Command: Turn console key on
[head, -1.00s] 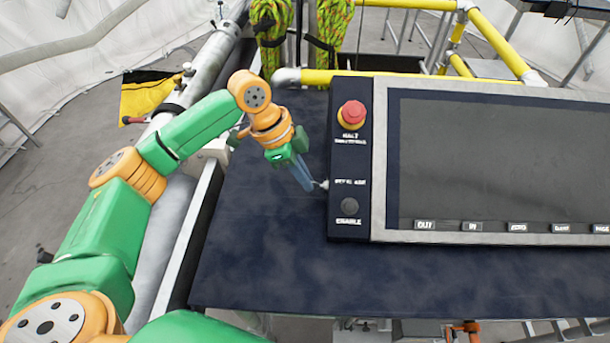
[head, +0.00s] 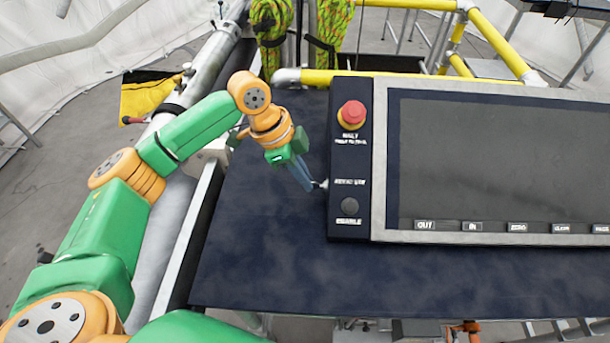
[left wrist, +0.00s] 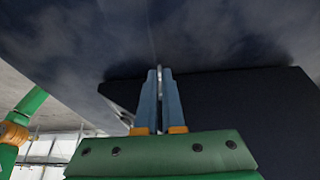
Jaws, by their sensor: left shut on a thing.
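The console (head: 383,160) stands on a dark blue table, with a large grey screen (head: 490,160) in a light frame. Its dark left strip carries a red stop button (head: 352,113) at the top and a round dark ENABLE button (head: 350,205) at the bottom. My left gripper (head: 313,185) points down and right at the strip's left edge. Its blue fingers are shut on a small pale piece (head: 323,184) at that edge, likely the console key. In the left wrist view the fingers (left wrist: 159,85) close around a thin grey piece (left wrist: 160,73). My right gripper is out of view.
The dark blue table top (head: 270,260) is bare left of and in front of the console. Yellow rails (head: 400,75) run behind it. A grey pipe (head: 200,75) lies along the left, and green-yellow rope bundles (head: 335,25) hang at the back.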

